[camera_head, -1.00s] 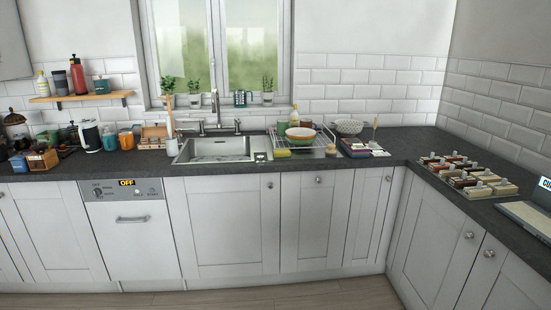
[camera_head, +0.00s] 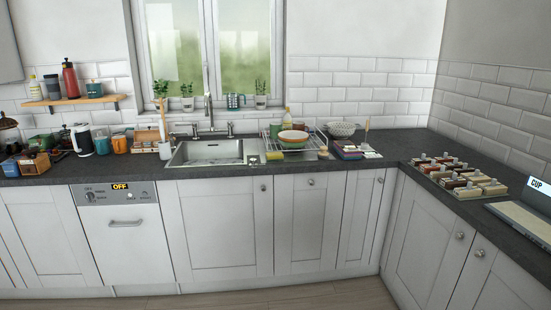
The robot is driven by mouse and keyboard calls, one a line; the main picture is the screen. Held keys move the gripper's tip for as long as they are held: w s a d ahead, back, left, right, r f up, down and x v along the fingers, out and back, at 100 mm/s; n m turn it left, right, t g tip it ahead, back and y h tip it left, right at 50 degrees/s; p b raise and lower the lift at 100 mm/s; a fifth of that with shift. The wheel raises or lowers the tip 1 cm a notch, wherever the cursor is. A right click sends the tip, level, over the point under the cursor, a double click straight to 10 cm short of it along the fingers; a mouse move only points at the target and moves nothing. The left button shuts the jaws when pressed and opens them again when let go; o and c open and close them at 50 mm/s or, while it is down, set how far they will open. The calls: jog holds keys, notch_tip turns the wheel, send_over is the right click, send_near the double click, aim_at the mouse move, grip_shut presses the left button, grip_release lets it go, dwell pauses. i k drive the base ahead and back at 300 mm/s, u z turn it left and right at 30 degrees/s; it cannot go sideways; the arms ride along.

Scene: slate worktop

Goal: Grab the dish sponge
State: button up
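The dish sponge (camera_head: 274,156) is a small yellow-green block on the slate worktop, just right of the sink and in front of the dish rack. It lies near the worktop's front edge. My gripper is not in view, so I cannot see whether it is open or shut.
The sink (camera_head: 207,152) with its tap (camera_head: 208,112) is left of the sponge. The dish rack (camera_head: 300,142) with stacked bowls (camera_head: 293,137) stands behind it. A small brush (camera_head: 323,152) is to its right. The floor (camera_head: 300,297) before the cabinets shows clear.

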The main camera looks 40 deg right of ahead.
aim_at(273, 156)
jog(key=z, duration=0.05)
jog(key=i, duration=0.9)
jog(key=u, duration=0.05)
